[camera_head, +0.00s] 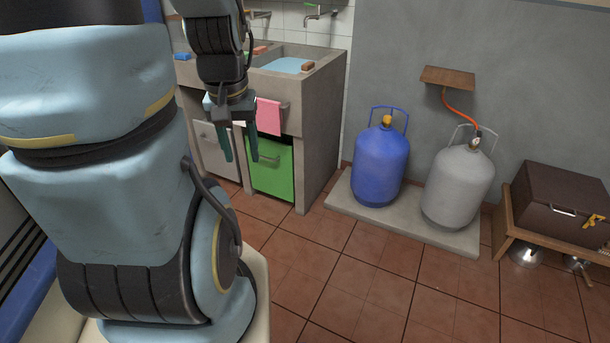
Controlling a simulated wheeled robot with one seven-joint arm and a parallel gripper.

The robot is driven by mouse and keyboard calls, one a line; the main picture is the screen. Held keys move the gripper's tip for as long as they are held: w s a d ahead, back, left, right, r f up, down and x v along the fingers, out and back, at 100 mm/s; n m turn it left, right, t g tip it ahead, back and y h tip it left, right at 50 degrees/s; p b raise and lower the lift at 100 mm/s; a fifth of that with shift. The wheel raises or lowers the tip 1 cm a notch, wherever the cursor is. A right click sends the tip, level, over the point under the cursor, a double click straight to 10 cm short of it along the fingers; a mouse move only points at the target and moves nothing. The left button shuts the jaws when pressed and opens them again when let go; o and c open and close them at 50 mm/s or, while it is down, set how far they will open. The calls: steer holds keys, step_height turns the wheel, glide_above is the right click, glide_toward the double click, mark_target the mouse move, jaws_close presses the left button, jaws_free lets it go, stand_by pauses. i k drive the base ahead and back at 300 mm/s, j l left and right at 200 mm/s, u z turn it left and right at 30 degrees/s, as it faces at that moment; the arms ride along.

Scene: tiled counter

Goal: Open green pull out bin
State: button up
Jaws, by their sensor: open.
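The green pull out bin (274,173) sits under the concrete sink counter, in the right-hand opening. Its front looks about flush with the counter, and a small handle shows near its top edge. My gripper (239,158) hangs pointing down with its two dark fingers apart and nothing between them. In the picture it overlaps the left edge of the green bin's front. How far it is from the bin cannot be told from this view. My arm hides part of the area to the left.
A grey bin front (216,152) is left of the green one. A pink cloth (269,116) hangs above the green bin. A blue gas cylinder (380,165) and a grey one (457,188) stand on a slab to the right. The tiled floor before the counter is clear.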

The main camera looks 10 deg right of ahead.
mark_target(273, 174)
steer(key=j+z, duration=0.3)
steer(key=j, duration=0.3)
steer(key=j+z, duration=0.3)
steer(key=j, duration=0.3)
steer(key=i+j, duration=0.65)
steer(key=i+j+z, duration=0.1)
steer(key=i+j, duration=0.55)
steer(key=j, duration=0.15)
steer(key=i+j, duration=0.65)
steer(key=j, duration=0.15)
